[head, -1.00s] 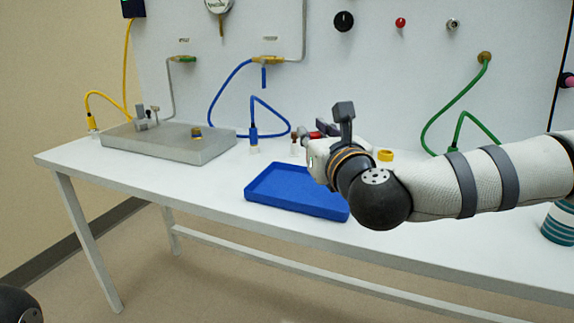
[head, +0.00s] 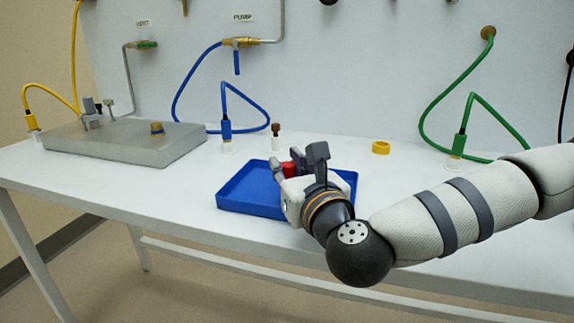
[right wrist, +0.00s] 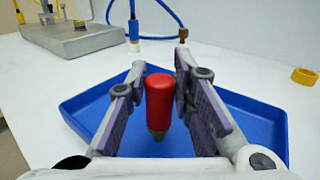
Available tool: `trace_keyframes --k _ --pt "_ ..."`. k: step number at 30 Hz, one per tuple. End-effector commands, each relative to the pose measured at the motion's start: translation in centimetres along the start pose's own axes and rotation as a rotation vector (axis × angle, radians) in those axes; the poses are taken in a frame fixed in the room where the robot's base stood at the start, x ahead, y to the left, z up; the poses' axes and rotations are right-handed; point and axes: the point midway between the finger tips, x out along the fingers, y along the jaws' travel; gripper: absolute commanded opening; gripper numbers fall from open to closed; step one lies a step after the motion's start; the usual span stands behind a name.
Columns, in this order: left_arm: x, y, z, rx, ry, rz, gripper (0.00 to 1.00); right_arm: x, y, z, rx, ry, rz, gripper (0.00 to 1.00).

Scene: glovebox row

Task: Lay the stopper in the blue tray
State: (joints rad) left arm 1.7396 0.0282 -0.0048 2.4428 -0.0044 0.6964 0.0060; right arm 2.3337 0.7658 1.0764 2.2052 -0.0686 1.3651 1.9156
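The red stopper (right wrist: 159,98), a red cylinder with a grey tapered lower end, is upright in the right wrist view, in front of the blue tray's floor. My right gripper (right wrist: 160,80) is open around it, with a gap on the left finger's side; contact on the right is unclear. The stopper also shows in the head view (head: 288,168). Whether its lower end rests on the tray floor is hidden. The blue tray (head: 233,196) lies on the white table, partly covered by my right gripper (head: 297,163). My left gripper is out of view.
A grey metal box (head: 105,148) stands at the left of the table. A blue hose plug (head: 226,130), a small brown-topped piece (head: 276,135) and a yellow ring (head: 381,148) are behind the tray. A green hose (head: 461,143) is at the right.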

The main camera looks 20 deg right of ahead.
Motion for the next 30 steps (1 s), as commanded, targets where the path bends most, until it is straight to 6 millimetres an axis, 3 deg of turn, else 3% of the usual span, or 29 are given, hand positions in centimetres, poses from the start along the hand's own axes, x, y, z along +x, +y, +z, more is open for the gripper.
trace_keyframes --k 12,16,20,21,24,30 --pt "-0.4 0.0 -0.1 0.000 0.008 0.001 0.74 0.0 0.0 0.8 0.000 -0.004 0.000 0.40" --pt "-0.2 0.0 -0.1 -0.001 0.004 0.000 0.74 -2.3 0.1 0.3 0.001 0.001 0.003 0.40" --pt "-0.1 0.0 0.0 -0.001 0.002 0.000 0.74 -6.2 0.1 0.3 0.002 0.002 0.005 0.40" --pt "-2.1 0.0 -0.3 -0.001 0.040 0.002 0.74 -7.4 0.1 1.3 -0.004 -0.002 0.003 0.40" --pt "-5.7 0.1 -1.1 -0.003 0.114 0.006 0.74 -9.8 0.1 2.5 -0.001 -0.021 0.002 0.40" --pt "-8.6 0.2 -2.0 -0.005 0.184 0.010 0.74 -11.7 0.0 1.4 -0.001 -0.013 0.000 0.40"
